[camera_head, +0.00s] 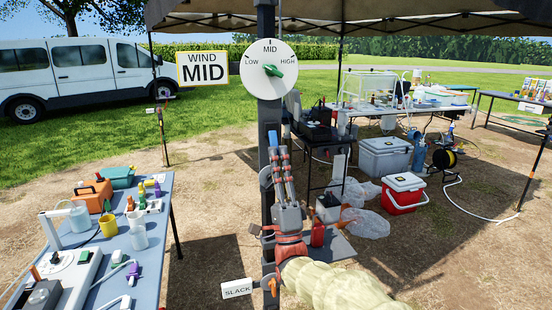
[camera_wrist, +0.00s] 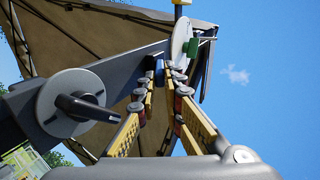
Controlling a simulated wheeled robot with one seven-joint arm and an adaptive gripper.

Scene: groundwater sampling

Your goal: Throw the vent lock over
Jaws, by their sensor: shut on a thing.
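The grey post (camera_head: 265,85) carries a round white dial (camera_head: 252,62) marked LOW, MID and HIGH; its green knob (camera_head: 273,70) points near MID. Below the dial a small blue piece (camera_head: 272,137) is on the post, probably the vent lock lever. My gripper (camera_head: 279,150) reaches up along the post, with its fingertips at the blue piece. In the wrist view my gripper (camera_wrist: 163,74) is shut on the blue piece (camera_wrist: 158,66), which shows between the fingertips and is partly hidden. The green knob (camera_wrist: 201,44) and dial (camera_wrist: 181,38) are just beyond.
A black knob on a grey disc (camera_wrist: 62,119) is close at left in the wrist view. A WIND MID sign (camera_head: 202,68) hangs beside the dial, and a SLACK tag (camera_head: 237,288) is low on the post. Tables with equipment stand at left and right.

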